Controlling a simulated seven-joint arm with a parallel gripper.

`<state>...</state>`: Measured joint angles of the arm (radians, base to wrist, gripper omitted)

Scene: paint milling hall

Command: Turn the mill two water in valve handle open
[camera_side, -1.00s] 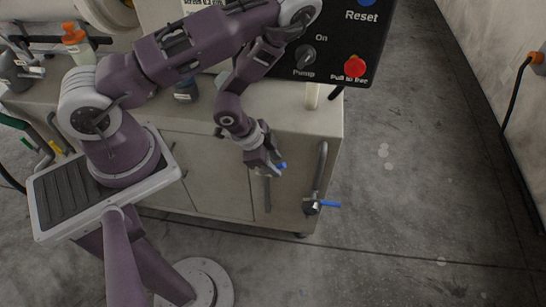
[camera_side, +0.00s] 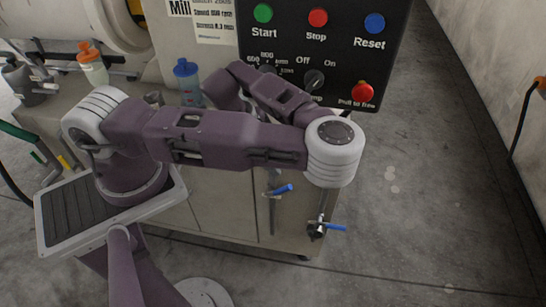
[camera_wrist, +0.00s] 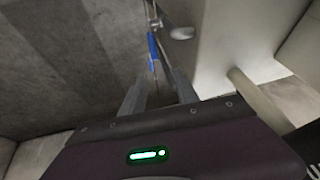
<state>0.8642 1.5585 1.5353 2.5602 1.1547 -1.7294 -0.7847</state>
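Two blue valve handles show on pipes at the cabinet front in the side view: a left one (camera_side: 283,190) and a right one (camera_side: 328,227). No label tells which is mill two water in. Both stick out to the right, the left one tilted slightly upward. A blue handle (camera_wrist: 152,48) lies beyond the fingertips, in line with the gap, apparently not touched. Which of the two it is, I cannot tell.
The control panel (camera_side: 335,45) with buttons and knobs hangs close above my forearm. A blue bottle (camera_side: 187,82) and an orange-capped bottle (camera_side: 92,64) stand on the bench. The grey floor (camera_side: 430,220) right of the cabinet is clear.

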